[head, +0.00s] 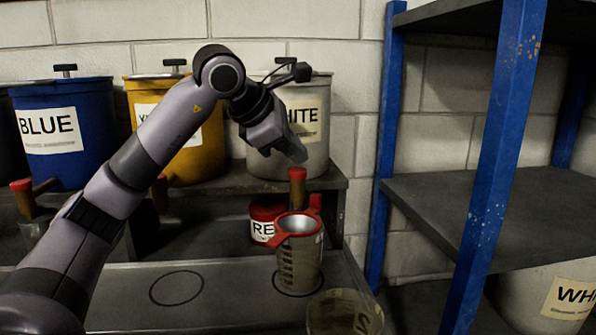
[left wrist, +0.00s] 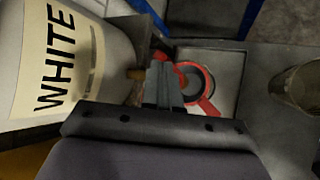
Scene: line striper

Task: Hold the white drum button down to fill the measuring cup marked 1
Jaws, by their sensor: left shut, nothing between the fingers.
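The white drum (head: 322,150) stands on the back shelf, its WHITE label partly hidden by my left arm. A tap with a red top (head: 297,174), seemingly its button, sticks out low in front. My left gripper (head: 297,153) is shut and empty, its tips just above the red top; I cannot tell whether they touch. A measuring cup with a red rim (head: 300,262) stands upright on a drawn circle below the tap; it also shows in the left wrist view (left wrist: 208,104). I cannot read a 1 on it. My right gripper is out of view.
A second clear cup (head: 345,318) stands at the front. A red can (head: 262,232) sits behind the red-rimmed cup. Blue (head: 60,165) and yellow (head: 200,165) drums stand left. A blue shelf post (head: 500,150) rises right. An empty drawn circle (head: 177,288) lies left.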

